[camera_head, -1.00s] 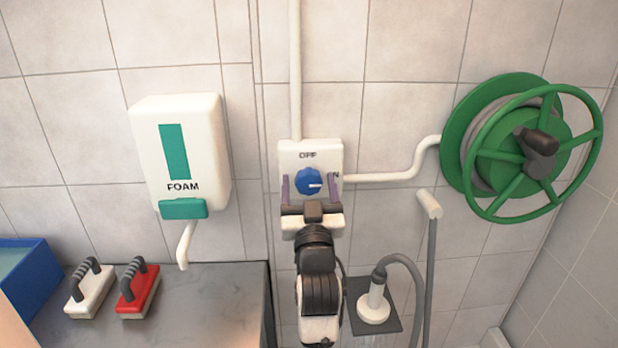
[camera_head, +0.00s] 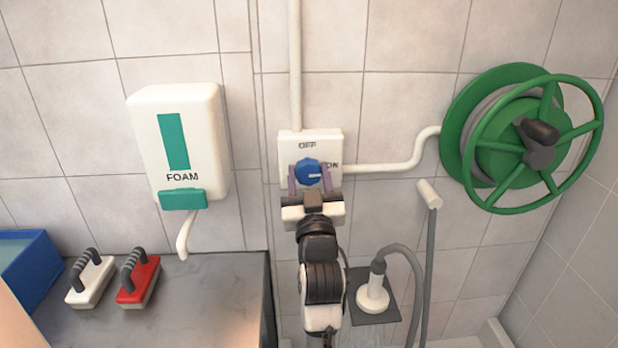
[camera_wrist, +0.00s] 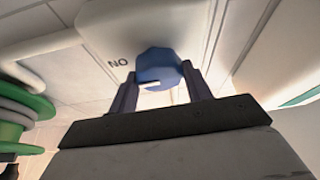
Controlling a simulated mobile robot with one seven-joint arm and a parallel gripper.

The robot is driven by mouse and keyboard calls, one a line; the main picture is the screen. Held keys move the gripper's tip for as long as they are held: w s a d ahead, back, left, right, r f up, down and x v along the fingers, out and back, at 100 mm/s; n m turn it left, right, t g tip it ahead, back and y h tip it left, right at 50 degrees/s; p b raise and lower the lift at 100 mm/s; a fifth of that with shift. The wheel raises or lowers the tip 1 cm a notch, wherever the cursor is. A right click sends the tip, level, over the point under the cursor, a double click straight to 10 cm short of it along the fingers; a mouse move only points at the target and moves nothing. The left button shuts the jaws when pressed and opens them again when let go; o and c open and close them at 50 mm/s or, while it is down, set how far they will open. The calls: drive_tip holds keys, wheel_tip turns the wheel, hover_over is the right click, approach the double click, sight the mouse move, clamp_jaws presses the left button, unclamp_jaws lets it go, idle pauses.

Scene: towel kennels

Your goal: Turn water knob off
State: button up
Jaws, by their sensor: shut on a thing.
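The blue water knob (camera_head: 307,168) sits on a white wall box (camera_head: 286,150), with OFF printed above it and ON to its right. Its white mark points right, towards ON. My gripper (camera_head: 309,177) reaches up from below, with one purple-grey finger on each side of the knob, shut on it. In the wrist view the knob (camera_wrist: 157,62) is between the two fingertips (camera_wrist: 158,82), with the ON lettering upside down at its left. The fingers hide parts of the knob's sides.
A foam dispenser (camera_head: 180,145) hangs at left above a grey counter (camera_head: 215,290) with white (camera_head: 90,280) and red (camera_head: 138,281) brushes. A green hose reel (camera_head: 530,140) is at right. A spray head (camera_head: 373,292) hangs beside my arm, with faint pale streaks below.

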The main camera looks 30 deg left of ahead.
drive_tip(key=n+g+y+b, duration=0.1)
drive_tip(key=n, duration=0.1)
drive_tip(key=n+g+y+b, duration=0.1)
drive_tip(key=n, duration=0.2)
drive_tip(key=shift+w+d+f+n+b, duration=0.1)
drive_tip(key=shift+f+n+b, duration=0.05)
drive_tip(key=shift+n+b, duration=0.2)
drive_tip(key=n+g+b, duration=0.1)
drive_tip(key=n+b, duration=0.1)
drive_tip(key=n, duration=0.1)
drive_tip(key=n+g+y+b, duration=0.1)
drive_tip(key=n+b, duration=0.1)
drive_tip(key=n, duration=0.1)
drive_tip(key=shift+g, duration=0.3)
drive_tip(key=n+g+b, duration=0.2)
drive_tip(key=n+b, duration=0.1)
drive_tip(key=n, duration=0.2)
drive_tip(key=shift+n, duration=0.25)
drive_tip(key=shift+r+n+g+h+b, duration=0.15)
drive_tip(key=shift+n+g+h+b, duration=0.2)
drive_tip(key=shift+n, duration=0.65)
drive_tip(key=shift+r+n+g+h+b, duration=0.1)
drive_tip(key=shift+n+g+h+b, duration=0.25)
drive_tip(key=shift+n, duration=0.65)
drive_tip(key=o, duration=1)
drive_tip(key=shift+c, duration=0.2)
drive_tip(key=b+v, duration=0.2)
drive_tip(key=v, duration=1.1)
drive_tip(key=shift+d+b, duration=0.3)
drive_tip(key=shift+b, duration=0.1)
